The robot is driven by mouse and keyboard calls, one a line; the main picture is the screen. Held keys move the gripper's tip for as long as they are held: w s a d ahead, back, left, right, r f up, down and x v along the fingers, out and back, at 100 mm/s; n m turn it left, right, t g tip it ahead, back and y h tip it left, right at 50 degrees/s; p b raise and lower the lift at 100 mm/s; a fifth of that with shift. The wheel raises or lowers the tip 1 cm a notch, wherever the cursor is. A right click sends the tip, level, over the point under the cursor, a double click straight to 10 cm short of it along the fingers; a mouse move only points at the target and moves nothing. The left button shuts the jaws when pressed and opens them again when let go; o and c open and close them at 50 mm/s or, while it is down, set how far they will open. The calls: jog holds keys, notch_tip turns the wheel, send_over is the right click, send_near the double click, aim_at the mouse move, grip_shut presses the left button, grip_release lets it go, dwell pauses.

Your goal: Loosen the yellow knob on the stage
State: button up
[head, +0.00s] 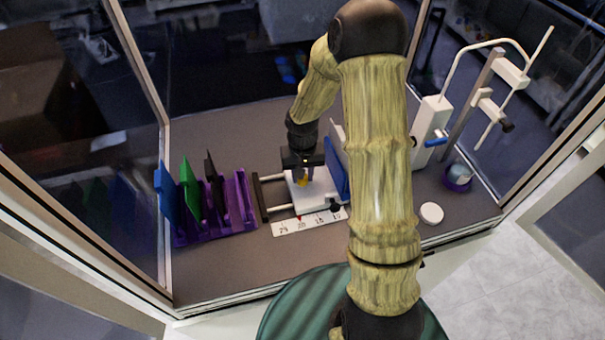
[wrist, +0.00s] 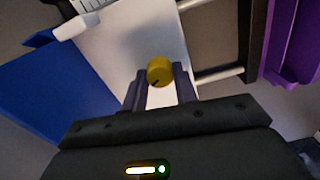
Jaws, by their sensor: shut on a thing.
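The yellow knob (wrist: 159,71) stands on the white stage (wrist: 125,40) in the wrist view, with a dark mark on its face. In the head view the knob (head: 302,181) shows as a small yellow spot under my gripper. My gripper (wrist: 160,88) is over the stage, its two dark fingers on either side of the knob and shut on it. In the head view my gripper (head: 303,170) points down onto the stage (head: 325,193). The exact contact between fingertips and knob is partly hidden.
A purple rack (head: 240,205) with blue, green and black plates stands left of the stage. A blue plate (head: 336,178) stands at the stage's right. A numbered scale (head: 308,220) lies in front. A white stand (head: 430,125), purple-ringed cup (head: 457,177) and white cap (head: 431,213) are at right.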

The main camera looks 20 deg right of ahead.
jog(key=n, duration=0.6)
jog(key=shift+w+r+p, duration=0.1)
jog(key=shift+p, duration=0.2)
jog(key=n+p, duration=0.1)
jog(key=n, duration=0.5)
jog(key=shift+n, duration=0.4)
jog(key=o, duration=1)
jog(key=shift+c, duration=0.2)
notch_tip(320, 180, up, 17)
jog(key=b, duration=0.2)
jog(key=shift+r, duration=0.15)
